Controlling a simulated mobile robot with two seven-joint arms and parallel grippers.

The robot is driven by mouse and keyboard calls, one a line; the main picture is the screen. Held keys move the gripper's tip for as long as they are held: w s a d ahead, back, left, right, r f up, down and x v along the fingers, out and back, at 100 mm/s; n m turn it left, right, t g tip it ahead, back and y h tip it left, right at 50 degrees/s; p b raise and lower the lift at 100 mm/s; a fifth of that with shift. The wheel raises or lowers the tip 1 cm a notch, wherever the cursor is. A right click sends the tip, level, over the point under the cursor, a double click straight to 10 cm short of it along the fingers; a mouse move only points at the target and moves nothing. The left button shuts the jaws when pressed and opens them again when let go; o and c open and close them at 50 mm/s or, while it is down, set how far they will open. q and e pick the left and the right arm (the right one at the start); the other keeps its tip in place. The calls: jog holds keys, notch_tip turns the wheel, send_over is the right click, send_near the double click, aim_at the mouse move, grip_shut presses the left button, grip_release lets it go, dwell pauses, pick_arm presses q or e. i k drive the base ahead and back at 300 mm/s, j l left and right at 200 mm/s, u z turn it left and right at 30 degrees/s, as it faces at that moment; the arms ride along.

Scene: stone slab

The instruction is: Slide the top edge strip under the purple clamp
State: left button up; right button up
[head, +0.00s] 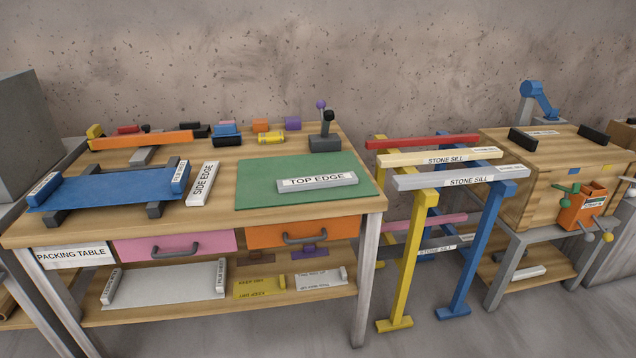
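The top edge strip (317,184), a pale grey bar with a "TOP EDGE" label, lies on the green mat (262,172) at the right of the packing table. Neither of my grippers is in view.
The side edge strip (202,184) lies left of the mat. A blue sheet (110,188) rests across dark supports farther left. An orange bar (143,140) and several small coloured items line the back. A rack of stone sills (448,178) stands right of the table.

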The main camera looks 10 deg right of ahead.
aim_at(316, 182)
jog(key=i+l+u, duration=0.4)
jog(key=l, duration=0.15)
jog(key=i+l+u, duration=0.1)
jog(key=l+u, duration=0.15)
jog(key=i+l+u, duration=0.2)
jog(key=l, duration=0.25)
jog(key=l+u, duration=0.2)
jog(key=l, duration=0.15)
